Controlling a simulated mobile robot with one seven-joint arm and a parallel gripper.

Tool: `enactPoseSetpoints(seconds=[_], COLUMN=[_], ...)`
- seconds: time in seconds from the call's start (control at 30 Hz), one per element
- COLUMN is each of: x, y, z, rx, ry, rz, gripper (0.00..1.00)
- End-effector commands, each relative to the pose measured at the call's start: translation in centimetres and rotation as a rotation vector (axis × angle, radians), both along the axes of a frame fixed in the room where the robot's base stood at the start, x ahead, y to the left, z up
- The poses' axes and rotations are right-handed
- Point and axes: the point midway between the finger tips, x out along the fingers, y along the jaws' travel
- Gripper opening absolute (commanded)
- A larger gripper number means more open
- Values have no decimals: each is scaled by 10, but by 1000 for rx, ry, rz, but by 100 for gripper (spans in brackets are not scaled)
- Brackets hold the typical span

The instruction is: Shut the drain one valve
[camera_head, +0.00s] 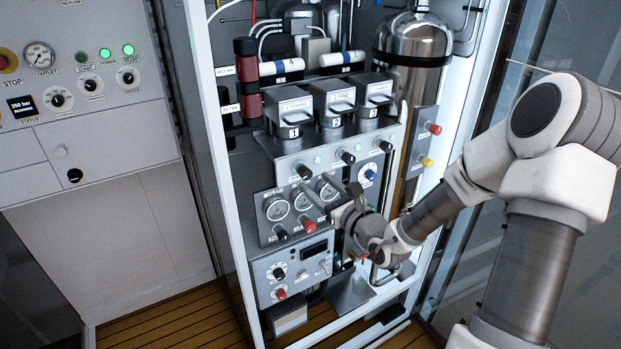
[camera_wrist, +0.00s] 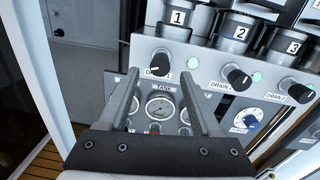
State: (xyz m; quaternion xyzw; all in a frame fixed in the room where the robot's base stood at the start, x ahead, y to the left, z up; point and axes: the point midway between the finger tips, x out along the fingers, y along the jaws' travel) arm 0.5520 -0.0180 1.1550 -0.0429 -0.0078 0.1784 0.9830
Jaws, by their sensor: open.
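The drain one valve is a black knob (camera_wrist: 160,63) with a white mark, at the left of a row on the grey panel below the housing numbered 1. It also shows in the head view (camera_head: 303,172). Its label is partly hidden. My gripper (camera_wrist: 159,72) is open and empty, its two fingers pointing at the panel. In the wrist view the knob lies between the fingertips. In the head view my gripper (camera_head: 316,184) is just below and right of that knob; whether it touches is unclear.
The similar drain two (camera_wrist: 238,77) and drain three (camera_wrist: 294,88) knobs sit to the right, with green lights beside them. Round gauges (camera_wrist: 160,106) and red knobs lie below, behind my fingers. A blue knob (camera_head: 370,175) is right of the gauges. White cabinet frame posts stand both sides.

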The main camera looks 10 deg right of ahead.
Motion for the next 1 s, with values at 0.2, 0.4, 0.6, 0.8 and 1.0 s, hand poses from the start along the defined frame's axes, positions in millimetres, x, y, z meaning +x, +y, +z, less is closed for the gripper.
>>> enactPoseSetpoints(seconds=[0.2, 0.4, 0.6, 0.8, 1.0], x=[27, 34, 34, 33, 33], y=[10, 13, 13, 13, 13], z=[0, 0, 0, 0, 0], rx=[1, -1, -1, 0, 0], ry=[-1, 0, 0, 0, 0], rz=[0, 0, 0, 0, 0], gripper=[66, 66, 66, 30, 0])
